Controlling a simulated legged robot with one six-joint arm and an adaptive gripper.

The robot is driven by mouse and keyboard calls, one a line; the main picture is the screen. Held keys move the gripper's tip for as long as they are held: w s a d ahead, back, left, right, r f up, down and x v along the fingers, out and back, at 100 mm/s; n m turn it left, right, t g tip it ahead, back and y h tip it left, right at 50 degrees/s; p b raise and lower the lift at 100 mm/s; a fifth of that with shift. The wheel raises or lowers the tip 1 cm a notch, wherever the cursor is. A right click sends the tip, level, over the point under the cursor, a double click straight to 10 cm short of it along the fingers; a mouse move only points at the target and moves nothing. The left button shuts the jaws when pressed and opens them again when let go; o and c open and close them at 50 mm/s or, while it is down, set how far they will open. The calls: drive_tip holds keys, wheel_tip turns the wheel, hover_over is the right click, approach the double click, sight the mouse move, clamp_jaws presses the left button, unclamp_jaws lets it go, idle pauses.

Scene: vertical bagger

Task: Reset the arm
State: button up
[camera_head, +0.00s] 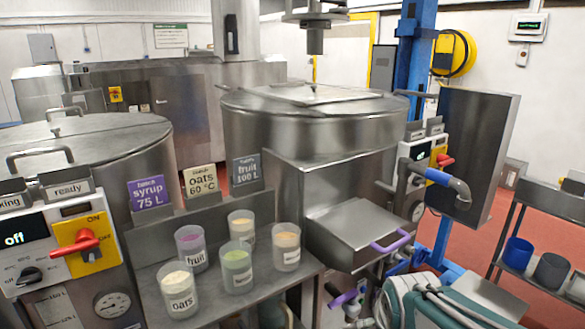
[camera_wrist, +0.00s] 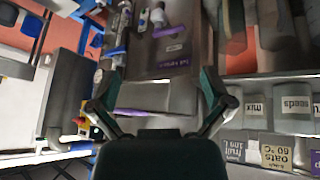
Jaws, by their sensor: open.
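My gripper (camera_wrist: 160,78) shows in the wrist view with its two dark green fingers spread wide. Nothing is held between them. Beyond and between the fingers is a steel surface with a purple handle (camera_wrist: 133,112). In the head view a steel box with a purple handle (camera_head: 390,238) juts from the front of the middle vat. I cannot make out my gripper's fingers in the head view.
Several labelled cups, including oats (camera_head: 178,292), stand on a steel shelf (camera_head: 222,303) before the signs. A control panel with a red switch (camera_head: 75,245) is at left. A pipe (camera_head: 448,183) juts out at right. A rack (camera_head: 540,278) holds containers.

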drive_tip(key=s+a+r+m, duration=0.1)
drive_tip(key=s+r, duration=0.3)
drive_tip(key=s, duration=1)
drive_tip(key=shift+s+a+r+g+y, duration=0.2)
drive_tip(key=shift+g+y, duration=0.1)
drive_tip(key=shift+y, duration=0.1)
drive_tip(key=shift+c, duration=0.3)
